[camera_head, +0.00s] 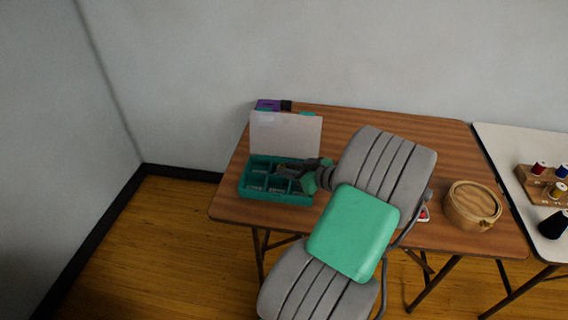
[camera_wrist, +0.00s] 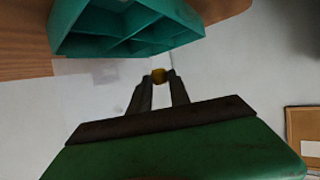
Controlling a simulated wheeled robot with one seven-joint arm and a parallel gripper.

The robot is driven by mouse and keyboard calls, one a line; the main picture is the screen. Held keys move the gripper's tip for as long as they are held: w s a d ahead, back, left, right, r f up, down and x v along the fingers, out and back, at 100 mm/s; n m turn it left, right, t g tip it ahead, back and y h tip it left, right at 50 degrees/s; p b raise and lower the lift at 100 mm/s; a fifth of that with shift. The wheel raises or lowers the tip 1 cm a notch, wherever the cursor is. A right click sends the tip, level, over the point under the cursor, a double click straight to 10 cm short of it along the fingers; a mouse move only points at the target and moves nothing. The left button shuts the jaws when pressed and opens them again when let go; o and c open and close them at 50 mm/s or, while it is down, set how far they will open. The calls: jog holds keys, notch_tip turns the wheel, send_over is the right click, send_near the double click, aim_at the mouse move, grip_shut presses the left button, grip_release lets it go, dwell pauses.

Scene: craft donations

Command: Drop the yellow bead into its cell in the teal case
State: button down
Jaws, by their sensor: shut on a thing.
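The teal case (camera_head: 276,196) stands open at the left end of the wooden table, its pale lid (camera_head: 285,134) upright at the back. Its cells also show at the top of the wrist view (camera_wrist: 130,47). My gripper (camera_head: 283,172) is over the case in the head view. In the wrist view my gripper (camera_wrist: 161,78) is shut on the yellow bead (camera_wrist: 159,75), held between the fingertips. The bead cannot be made out in the head view. I cannot tell which cell lies under it.
The wooden table (camera_head: 455,150) has a round wooden box (camera_head: 472,205) at its right. A purple and black object (camera_head: 272,105) is behind the lid. A white table (camera_head: 505,150) at the right bears a spool rack (camera_head: 545,186) and a black spool (camera_head: 553,224). My arm hides the table's middle.

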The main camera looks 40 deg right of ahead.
aim_at(288, 181)
notch_tip(288, 181, down, 6)
jog(key=b, duration=0.3)
jog(key=shift+r, duration=0.15)
jog(key=shift+w, duration=0.1)
jog(key=shift+r, duration=0.1)
jog(key=c, duration=1.1)
grip_release()
jog(key=shift+c, duration=0.2)
jog(key=v, duration=0.7)
jog(key=shift+s+r, duration=0.2)
jog(key=shift+s, duration=0.15)
